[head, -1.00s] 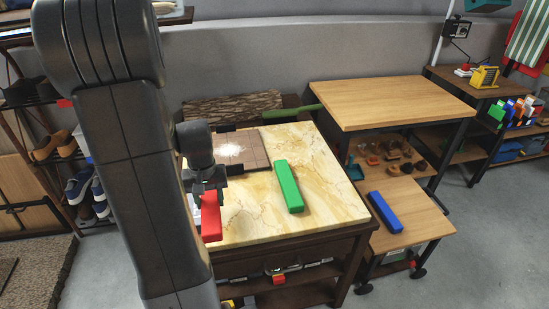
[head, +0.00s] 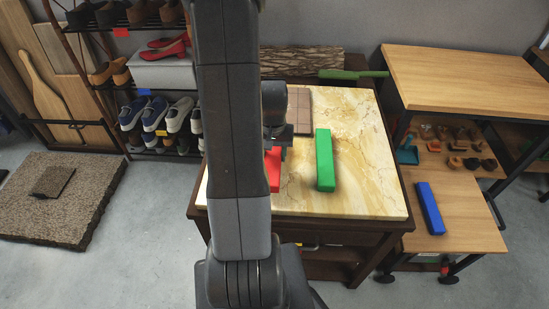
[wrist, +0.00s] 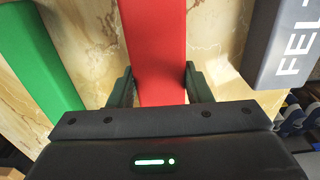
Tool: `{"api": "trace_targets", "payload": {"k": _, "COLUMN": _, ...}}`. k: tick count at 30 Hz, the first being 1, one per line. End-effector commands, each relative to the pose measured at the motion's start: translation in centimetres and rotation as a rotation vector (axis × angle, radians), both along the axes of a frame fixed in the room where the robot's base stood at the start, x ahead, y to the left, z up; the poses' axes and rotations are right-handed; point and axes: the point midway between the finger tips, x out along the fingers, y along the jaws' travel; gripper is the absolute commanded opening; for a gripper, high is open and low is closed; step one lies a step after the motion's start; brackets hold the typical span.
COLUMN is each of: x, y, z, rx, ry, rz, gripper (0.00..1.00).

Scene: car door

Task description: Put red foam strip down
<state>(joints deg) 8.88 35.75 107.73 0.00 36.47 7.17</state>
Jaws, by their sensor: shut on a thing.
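The red foam strip (head: 273,171) is a flat red bar, partly hidden behind my arm in the head view. In the wrist view the red strip (wrist: 155,45) runs between the two fingers of my gripper (wrist: 158,88), which is shut on it. My gripper (head: 276,150) is over the marble-topped table (head: 355,190). I cannot tell whether the strip touches the tabletop. A green foam strip (head: 324,160) lies on the marble to the right of the red one. It also shows at the left of the wrist view (wrist: 40,65).
A brown tiled board (head: 298,112) lies at the back of the marble top. A wooden table (head: 460,75) and a low bench (head: 465,215) with a blue strip (head: 430,208) stand to the right. A shoe rack (head: 150,85) stands behind left. The marble's right part is clear.

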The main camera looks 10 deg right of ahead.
Motion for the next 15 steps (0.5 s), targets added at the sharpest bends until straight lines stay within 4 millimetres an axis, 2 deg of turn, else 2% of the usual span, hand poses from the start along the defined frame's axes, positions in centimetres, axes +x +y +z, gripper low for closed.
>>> {"api": "trace_targets", "payload": {"k": 3, "x": -0.1, "y": 0.0, "z": -1.9, "rx": 0.000, "ry": 0.005, "rz": 0.000, "gripper": 0.23}}
{"api": "trace_targets", "payload": {"k": 6, "x": 0.0, "y": 0.0, "z": -2.7, "rx": 0.001, "ry": 0.003, "rz": 0.000, "gripper": 0.23}}
{"api": "trace_targets", "payload": {"k": 15, "x": 0.0, "y": 0.0, "z": -2.9, "rx": 0.000, "ry": 0.000, "rz": 0.000, "gripper": 0.23}}
